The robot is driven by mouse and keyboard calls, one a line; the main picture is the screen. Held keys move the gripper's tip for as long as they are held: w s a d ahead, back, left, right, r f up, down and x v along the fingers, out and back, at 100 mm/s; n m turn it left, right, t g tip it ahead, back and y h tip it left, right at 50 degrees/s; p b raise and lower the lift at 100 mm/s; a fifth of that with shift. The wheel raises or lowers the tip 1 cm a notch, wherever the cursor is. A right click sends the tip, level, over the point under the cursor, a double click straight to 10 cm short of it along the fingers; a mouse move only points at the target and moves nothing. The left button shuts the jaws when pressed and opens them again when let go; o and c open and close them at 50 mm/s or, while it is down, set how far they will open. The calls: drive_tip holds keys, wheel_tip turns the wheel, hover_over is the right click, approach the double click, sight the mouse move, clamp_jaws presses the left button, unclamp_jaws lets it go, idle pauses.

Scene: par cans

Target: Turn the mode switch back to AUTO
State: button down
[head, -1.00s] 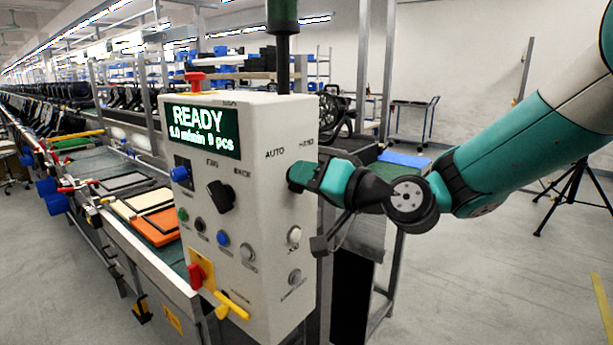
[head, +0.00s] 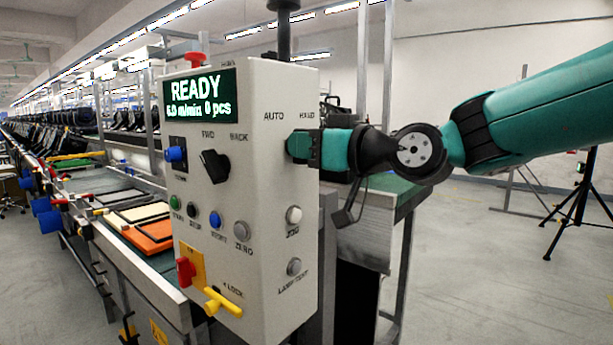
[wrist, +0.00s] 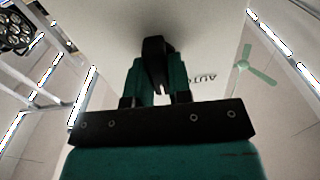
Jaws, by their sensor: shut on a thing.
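The control box (head: 262,215) is cream-coloured, with AUTO and HAND printed on its right-hand face. The mode switch sits below those labels; in the head view my gripper (head: 297,146) covers it. In the wrist view the black mode switch knob (wrist: 154,50) stands between the two teal fingers of my gripper (wrist: 157,75), which are shut on it. The AUTO label shows upside down to the right of the knob there. Which label the knob points to cannot be told.
The green display (head: 200,98) reads READY. A black FWD/BACK knob (head: 215,166), a red switch (head: 185,271), a yellow lever (head: 222,302) and several push buttons are on the box. A conveyor line runs off to the left. Floor on the right is open, with a black tripod (head: 578,205).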

drive_tip(key=n+b, duration=0.3)
drive_tip(key=b, duration=0.2)
drive_tip(key=n+b, duration=0.2)
drive_tip(key=shift+s+f+n, duration=0.1)
drive_tip(key=shift+f+n, duration=0.2)
drive_tip(key=shift+f, duration=0.05)
drive_tip(key=n+b, duration=0.2)
drive_tip(key=b, duration=0.1)
drive_tip(key=shift+r+n+b, duration=0.2)
drive_tip(key=shift+n+b, duration=0.1)
drive_tip(key=shift+n, duration=0.1)
drive_tip(key=shift+r, duration=0.1)
drive_tip(key=c, duration=1)
unclamp_jaws()
drive_tip(key=shift+c, duration=0.2)
drive_tip(key=b+v, duration=0.1)
drive_tip(key=v, duration=1.6)
drive_tip(key=shift+s+d, duration=0.1)
drive_tip(key=shift+s, duration=0.05)
